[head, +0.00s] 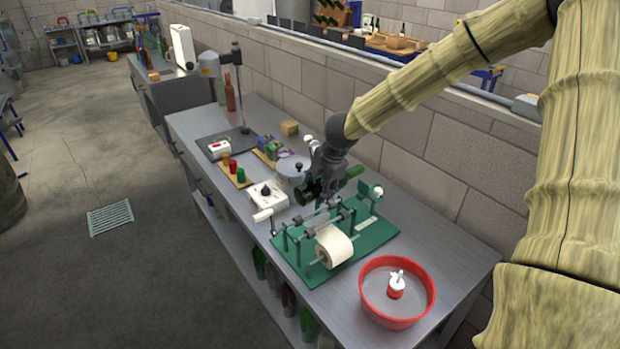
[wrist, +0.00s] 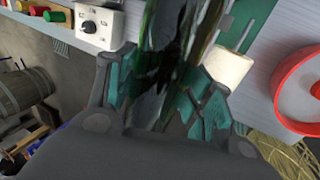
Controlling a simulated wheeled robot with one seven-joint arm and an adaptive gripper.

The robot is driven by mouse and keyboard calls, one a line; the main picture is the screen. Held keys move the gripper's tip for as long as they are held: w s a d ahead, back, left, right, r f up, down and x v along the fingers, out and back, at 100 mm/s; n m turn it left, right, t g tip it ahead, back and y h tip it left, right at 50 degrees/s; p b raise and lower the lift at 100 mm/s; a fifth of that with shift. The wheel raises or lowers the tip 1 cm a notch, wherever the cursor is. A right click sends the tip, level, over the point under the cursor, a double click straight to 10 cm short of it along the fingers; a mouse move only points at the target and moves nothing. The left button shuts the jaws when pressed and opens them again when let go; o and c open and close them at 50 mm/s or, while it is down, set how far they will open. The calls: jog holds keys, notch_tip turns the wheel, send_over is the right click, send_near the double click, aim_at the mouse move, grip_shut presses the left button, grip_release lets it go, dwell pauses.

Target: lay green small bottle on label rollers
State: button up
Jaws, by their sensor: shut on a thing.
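My gripper (head: 314,188) is shut on the green small bottle (head: 352,173), above the back left part of the labelling device. In the head view a green part of the bottle sticks out to the right behind the gripper, tilted near level; the gripper hides much of the rest. In the wrist view its dark green glass (wrist: 172,45) lies between the teal finger pads of my gripper (wrist: 165,88). The label rollers (head: 318,222) sit on a green base (head: 375,237) with a white label roll (head: 334,246). I cannot tell whether the bottle touches the rollers.
A red bowl (head: 368,297) holding a white-topped dispenser (head: 396,285) stands at the front right. A white control box (head: 268,196) and a round grey pot (head: 292,168) stand left of the device. Coloured cups, small boxes and a stand sit further back. A block wall runs behind the bench.

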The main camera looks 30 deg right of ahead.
jog(key=shift+s+a+r+b, duration=0.1)
jog(key=shift+s+b, duration=0.4)
jog(key=shift+s, duration=0.25)
jog(key=b+x, duration=0.1)
jog(key=x, duration=0.2)
jog(key=shift+w+b, duration=0.3)
jog(key=shift+s+f, duration=0.1)
jog(key=shift+f, duration=0.35)
jog(key=shift+s+f+b, duration=0.4)
jog(key=shift+b, duration=0.4)
jog(key=shift+w+f+b, duration=0.15)
jog(key=shift+f+b, duration=1)
jog(key=shift+f, duration=0.4)
jog(key=shift+f+b, duration=0.4)
jog(key=shift+f, duration=0.05)
jog(key=o, duration=1.6)
jog(key=shift+o, duration=0.2)
